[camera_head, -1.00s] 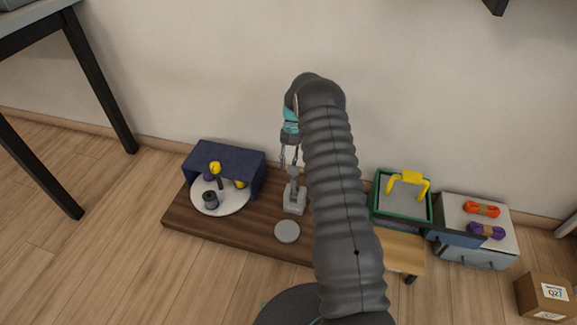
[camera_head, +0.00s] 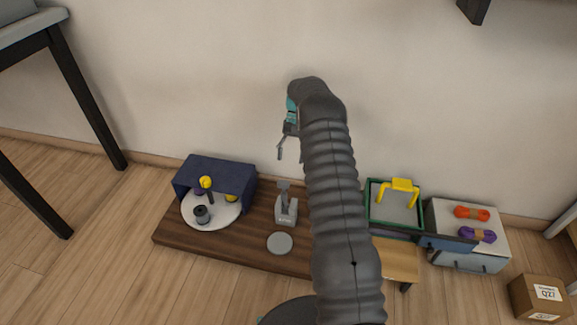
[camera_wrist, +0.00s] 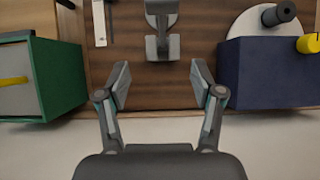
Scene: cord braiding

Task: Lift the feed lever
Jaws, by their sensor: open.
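The feed lever (camera_head: 284,189) is a grey handle on a small light grey base block (camera_head: 286,212) on the brown wooden board (camera_head: 236,243). In the head view its handle rises from the back of the block. It also shows in the wrist view (camera_wrist: 162,45), at the top middle, beyond the fingers. My gripper (camera_head: 285,147) is above and behind the lever, near the wall, clear of it. In the wrist view my gripper (camera_wrist: 160,86) has its fingers spread wide with nothing between them. The lever's exact tilt is hard to tell.
Left of the lever stand a white turntable (camera_head: 226,212) with spools and a navy housing (camera_head: 215,171). A grey disc (camera_head: 280,243) lies in front.

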